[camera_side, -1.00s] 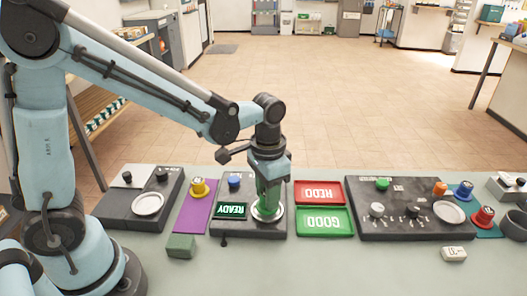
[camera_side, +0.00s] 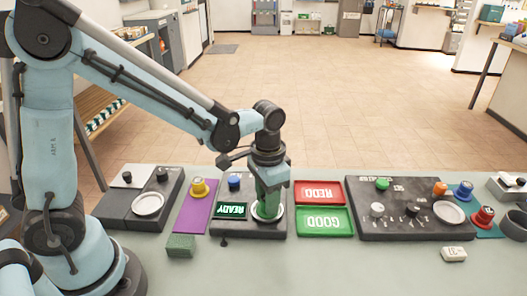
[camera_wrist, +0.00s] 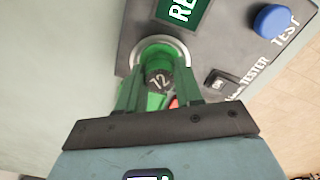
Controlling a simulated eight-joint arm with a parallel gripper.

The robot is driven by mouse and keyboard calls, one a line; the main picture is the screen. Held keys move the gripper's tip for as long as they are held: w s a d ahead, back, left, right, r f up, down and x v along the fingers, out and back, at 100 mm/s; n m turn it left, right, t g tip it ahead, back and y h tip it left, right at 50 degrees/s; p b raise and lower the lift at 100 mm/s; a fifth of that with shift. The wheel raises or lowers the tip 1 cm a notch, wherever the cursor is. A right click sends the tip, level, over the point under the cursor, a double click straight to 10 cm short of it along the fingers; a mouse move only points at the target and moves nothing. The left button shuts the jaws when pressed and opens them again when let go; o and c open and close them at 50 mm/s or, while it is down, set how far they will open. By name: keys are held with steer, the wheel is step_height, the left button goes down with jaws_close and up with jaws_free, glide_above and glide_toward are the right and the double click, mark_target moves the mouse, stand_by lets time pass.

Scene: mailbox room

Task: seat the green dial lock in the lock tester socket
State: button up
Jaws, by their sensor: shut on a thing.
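The green dial lock (camera_wrist: 158,56) is between the fingers of my gripper (camera_wrist: 160,88) in the wrist view, with a dark face marked "72". My gripper (camera_side: 268,200) is shut on it and points down over the lock tester (camera_side: 248,229) in the side view. The lock is at the pale ring of the socket (camera_wrist: 185,46), inside its outline. The ring also shows in the side view (camera_side: 282,212). The fingers hide much of the lock, so I cannot tell how deep it sits. The tester's screen (camera_side: 232,211) reads "READY".
A blue TEST button (camera_wrist: 272,20) is on the tester. Red REDO (camera_side: 319,191) and green GOOD (camera_side: 324,222) trays lie to its right. A purple mat (camera_side: 190,222) with a yellow lock (camera_side: 198,187) lies to its left. A green block (camera_side: 180,246) stands in front.

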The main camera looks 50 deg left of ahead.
steer(key=o, duration=1.4)
steer(key=shift+c, duration=0.2)
steer(key=shift+r, duration=3)
steer(key=s+a+r+n+t, duration=0.3)
steer(key=s+a+t, duration=0.3)
steer(key=t, duration=0.1)
steer(key=shift+s+a+r, duration=0.2)
